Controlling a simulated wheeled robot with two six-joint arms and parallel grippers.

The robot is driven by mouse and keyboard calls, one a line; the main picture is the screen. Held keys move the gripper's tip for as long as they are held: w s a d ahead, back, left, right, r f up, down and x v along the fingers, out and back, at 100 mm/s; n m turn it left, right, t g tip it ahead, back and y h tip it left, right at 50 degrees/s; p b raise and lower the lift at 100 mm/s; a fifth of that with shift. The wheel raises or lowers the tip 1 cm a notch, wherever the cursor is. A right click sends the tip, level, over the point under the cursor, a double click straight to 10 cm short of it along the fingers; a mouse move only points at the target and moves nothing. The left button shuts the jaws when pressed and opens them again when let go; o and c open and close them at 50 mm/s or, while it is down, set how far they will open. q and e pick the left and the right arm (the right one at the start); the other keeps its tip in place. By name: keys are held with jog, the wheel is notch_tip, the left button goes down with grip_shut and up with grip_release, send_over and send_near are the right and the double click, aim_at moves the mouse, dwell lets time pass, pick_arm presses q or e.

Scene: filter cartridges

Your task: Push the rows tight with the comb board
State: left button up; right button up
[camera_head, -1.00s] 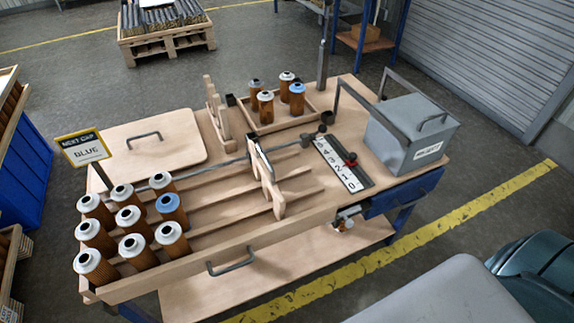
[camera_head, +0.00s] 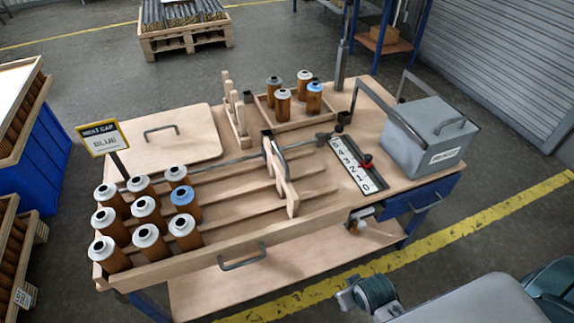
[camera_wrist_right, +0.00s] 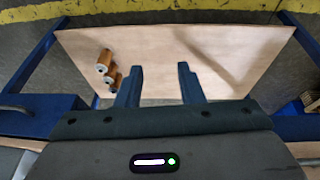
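An upright wooden comb board (camera_head: 281,178) with a dark handle stands across the wooden lanes of the table, right of the cartridges. Several brown filter cartridges with pale caps (camera_head: 147,210) stand in rows at the left end of the lanes; one has a blue cap (camera_head: 184,198). A wide bare stretch of lanes separates them from the board. My right gripper (camera_wrist_right: 158,86) is open and empty in the right wrist view, its two fingers apart above a wooden surface. In the head view, a dark part of my right arm shows at the bottom. My left gripper is out of view.
A sign reading "NEXT CAP BLUE" (camera_head: 102,139) stands behind the cartridges. A small tray (camera_head: 262,113) holds several cartridges at the back. A numbered scale (camera_head: 352,167) and a grey box (camera_head: 427,137) are at right. Two cartridges (camera_wrist_right: 106,68) show in the wrist view.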

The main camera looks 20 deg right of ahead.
jog(key=w+a+r+t+y, duration=0.1)
jog(key=w+a+r+t, duration=0.15)
jog(key=r, duration=0.25)
jog(key=w+a+r+t, duration=0.1)
jog(key=w+r, duration=0.2)
jog(key=r, duration=0.2)
jog(key=m+t, duration=0.3)
jog(key=t, duration=0.8)
send_near(288, 169)
jog(key=w, duration=0.3)
jog(key=w+p, duration=0.2)
jog(key=w, duration=0.2)
jog(key=w+p, duration=0.1)
jog(key=w, duration=0.3)
jog(key=shift+w+a+r+p, duration=0.15)
jog(key=shift+w+r+p, duration=0.1)
jog(key=shift+p, duration=0.15)
jog(key=shift+w+f, duration=0.1)
jog(key=shift+w, duration=0.55)
grip_shut()
